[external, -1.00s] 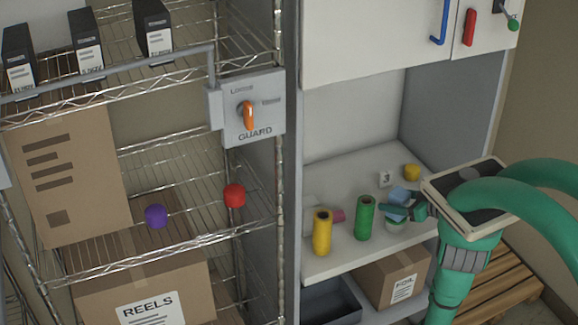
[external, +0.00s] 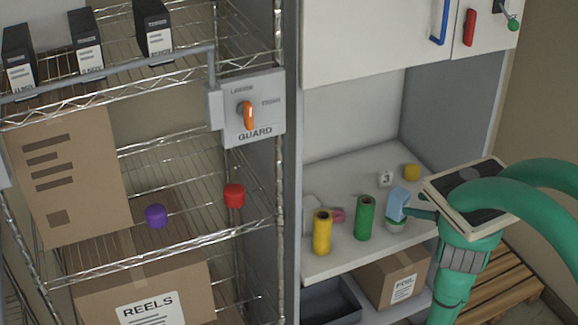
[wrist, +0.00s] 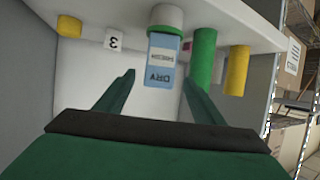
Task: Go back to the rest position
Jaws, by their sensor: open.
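My gripper (wrist: 158,78) is open and empty, its two green fingers spread in the wrist view. It also shows in the external view (external: 422,212), at the right of the cabinet shelf, partly hidden by my arm. In front of it a light blue labelled box (wrist: 163,62) stands upright on a round white and green piece (wrist: 167,17); the wrist view is upside down. The box (external: 398,201) and the round piece (external: 395,225) also show at the shelf's right in the external view. The fingers appear clear of the box.
A green roll (external: 365,218), a yellow roll (external: 322,232), a pink piece (external: 338,215), a white numbered cube (external: 385,179) and a small yellow cylinder (external: 411,172) share the shelf (external: 345,263). A wire rack (external: 150,255) stands left; a wooden pallet (external: 500,290) lies right.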

